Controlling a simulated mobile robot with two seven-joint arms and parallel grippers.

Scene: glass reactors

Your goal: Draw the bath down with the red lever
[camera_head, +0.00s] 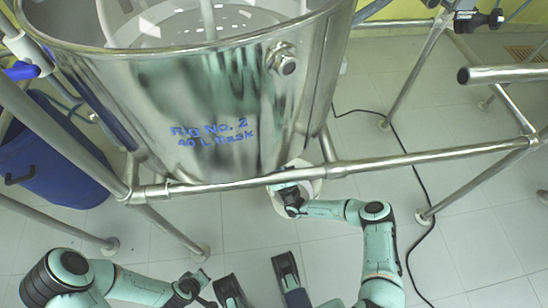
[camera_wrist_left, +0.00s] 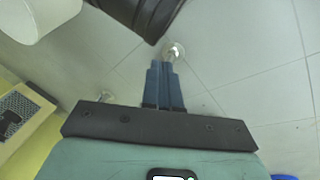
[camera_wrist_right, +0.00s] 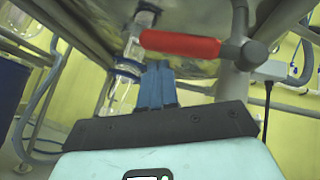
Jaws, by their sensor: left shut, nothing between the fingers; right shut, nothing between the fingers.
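The red lever (camera_wrist_right: 180,43) shows in the right wrist view, lying roughly level with its right end on a grey metal fitting (camera_wrist_right: 243,53). It is hidden in the head view. The bath is a large shiny steel vessel (camera_head: 225,105) marked "Rig No. 2 40 L flask", with a glass flask inside. My right gripper (camera_wrist_right: 158,68) is shut and empty, its fingertips just below the lever in the picture; I cannot tell whether they touch it. My left gripper (camera_wrist_left: 163,66) is shut and empty over the floor, away from the lever.
Steel frame tubes (camera_head: 430,158) surround the vessel. A blue bin (camera_head: 55,150) stands at the left. A black cable (camera_head: 412,190) runs over the floor at the right. Glass tubing (camera_wrist_right: 125,75) hangs left of the lever. Tiled floor (camera_head: 470,240) is open at the lower right.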

